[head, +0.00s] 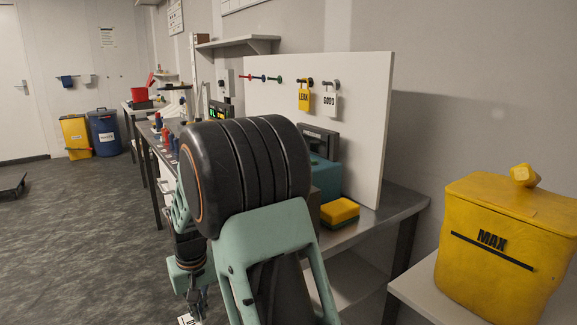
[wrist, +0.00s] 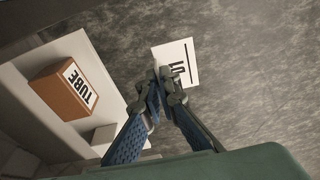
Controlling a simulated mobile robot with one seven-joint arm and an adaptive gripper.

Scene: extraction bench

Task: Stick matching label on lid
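My gripper (wrist: 166,84) is shut on a white label (wrist: 184,52) with black print in the wrist view. The fingers cover part of the print, so I cannot read the word. The label is out over the grey floor, beyond the bench edge. In the head view my gripper (head: 193,294) hangs low behind my arm, with a corner of the label (head: 186,320) at the bottom edge. An orange-brown box (wrist: 58,97) with a white TUBE label stands on a pale surface left of my gripper. I cannot tell which lid is the task's.
A yellow MAX bin (head: 500,250) with a lid stands at the right. A white board (head: 365,120) with tags stands on the bench, by a yellow block (head: 340,212). Yellow (head: 76,135) and blue (head: 104,133) bins stand far left. The floor at left is mostly clear.

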